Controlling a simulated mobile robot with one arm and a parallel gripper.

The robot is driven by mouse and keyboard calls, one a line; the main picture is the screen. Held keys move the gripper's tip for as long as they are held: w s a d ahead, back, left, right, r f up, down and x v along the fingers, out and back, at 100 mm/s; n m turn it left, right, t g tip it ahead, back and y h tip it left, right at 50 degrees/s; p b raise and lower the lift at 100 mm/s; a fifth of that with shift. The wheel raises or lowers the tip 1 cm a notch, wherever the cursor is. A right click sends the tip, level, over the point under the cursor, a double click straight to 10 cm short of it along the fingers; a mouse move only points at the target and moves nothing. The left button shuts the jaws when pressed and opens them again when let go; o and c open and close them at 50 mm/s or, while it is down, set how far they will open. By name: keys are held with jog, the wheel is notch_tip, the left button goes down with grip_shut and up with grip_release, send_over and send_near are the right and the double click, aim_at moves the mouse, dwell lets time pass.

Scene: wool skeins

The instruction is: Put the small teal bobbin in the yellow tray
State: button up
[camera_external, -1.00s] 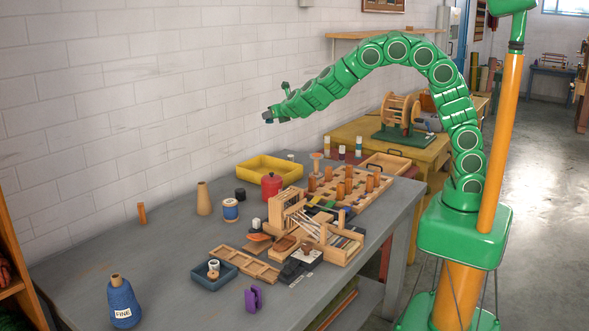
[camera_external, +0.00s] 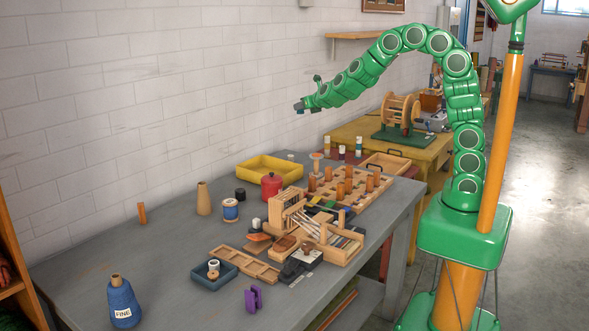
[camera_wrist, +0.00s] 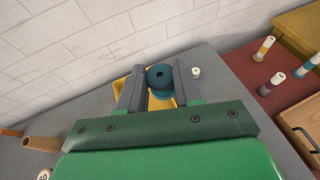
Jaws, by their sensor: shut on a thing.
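My gripper (camera_external: 299,107) is raised in the air above the far part of the grey table. In the wrist view its two grey fingers (camera_wrist: 159,90) are shut on the small teal bobbin (camera_wrist: 158,76), a round piece with a dark centre hole. In the external view I cannot make the bobbin out clearly at the fingertips. The yellow tray (camera_external: 252,177) lies on the table near the wall, below my gripper. In the wrist view the tray (camera_wrist: 121,86) shows behind and between the fingers, partly hidden by them and the bobbin.
A red lidded pot (camera_external: 271,186) and a dark small cylinder (camera_external: 240,194) stand close to the tray. A wooden peg rack (camera_external: 345,190) lies to its right. A small white-topped spool (camera_wrist: 196,72) stands beside the tray. The white wall (camera_external: 150,90) rises behind the table.

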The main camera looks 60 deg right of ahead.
jog(key=w+a+r+m+h, duration=0.2)
jog(key=w+a, duration=0.7)
jog(key=a, duration=0.1)
jog(key=w+a+f+g+h, duration=0.15)
jog(key=a+f, duration=0.25)
jog(key=a, duration=0.9)
jog(key=s+a+f+m, duration=0.1)
jog(key=s+a+f, duration=0.45)
jog(key=a, duration=0.35)
jog(key=s+a+f, duration=0.4)
jog(key=a+f, duration=0.3)
jog(key=a, duration=0.2)
jog(key=s+a+f+m, duration=0.1)
jog(key=s+a+f, duration=0.3)
jog(key=a+f, duration=0.4)
jog(key=shift+g+h, duration=0.25)
jog(key=shift+s+a+f, duration=0.1)
jog(key=shift+a+f, duration=0.05)
jog(key=shift+f, duration=1.8)
jog(key=shift+s+a+f, duration=0.1)
jog(key=shift+a+f, duration=0.05)
jog(key=shift+f, duration=1.75)
jog(key=shift+f, duration=0.1)
jog(key=o, duration=1)
